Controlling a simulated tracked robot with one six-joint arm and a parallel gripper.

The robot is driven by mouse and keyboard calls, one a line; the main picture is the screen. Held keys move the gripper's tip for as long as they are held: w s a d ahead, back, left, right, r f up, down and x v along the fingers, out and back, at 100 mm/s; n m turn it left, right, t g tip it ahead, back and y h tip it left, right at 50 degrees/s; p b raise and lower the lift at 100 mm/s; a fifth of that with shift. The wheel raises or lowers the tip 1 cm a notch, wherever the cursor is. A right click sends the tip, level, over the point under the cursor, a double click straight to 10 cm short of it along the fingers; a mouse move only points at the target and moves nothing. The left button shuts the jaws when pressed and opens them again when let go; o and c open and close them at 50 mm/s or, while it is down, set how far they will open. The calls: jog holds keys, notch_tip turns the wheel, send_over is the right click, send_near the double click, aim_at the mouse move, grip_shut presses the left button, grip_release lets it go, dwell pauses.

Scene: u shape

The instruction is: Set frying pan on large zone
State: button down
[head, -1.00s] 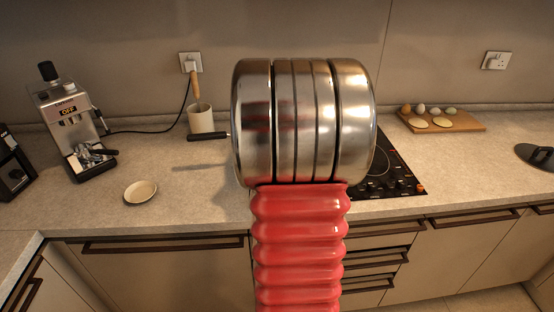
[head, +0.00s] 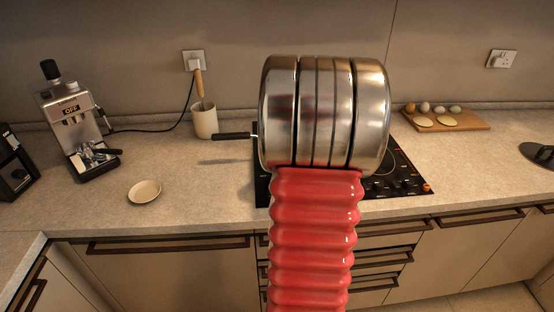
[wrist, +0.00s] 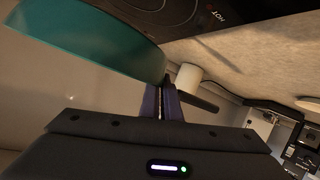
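In the wrist view my gripper (wrist: 161,103) has its fingers closed around the dark handle of the frying pan (wrist: 100,35). The pan shows as a teal curved body at upper left, and the handle sticks out to the right of the fingers. In the head view only the pan's black handle (head: 232,136) shows, pointing left; my arm hides the pan body and my fingers. The black hob (head: 408,184) is partly behind my arm, with part of a ring showing on its right. In the wrist view the hob (wrist: 190,28) lies beyond the pan. Whether they touch is unclear.
A utensil crock (head: 204,123) stands left of the handle's end. A coffee machine (head: 75,130) and a small bowl (head: 144,191) are farther left. A wooden board (head: 465,122) with eggs is right of the hob. Counter between bowl and hob is clear.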

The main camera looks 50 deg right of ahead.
jog(key=shift+f, duration=1.65)
jog(key=shift+f, duration=1.9)
jog(key=c, duration=2)
grip_release()
jog(key=shift+f, duration=0.15)
jog(key=v, duration=1.2)
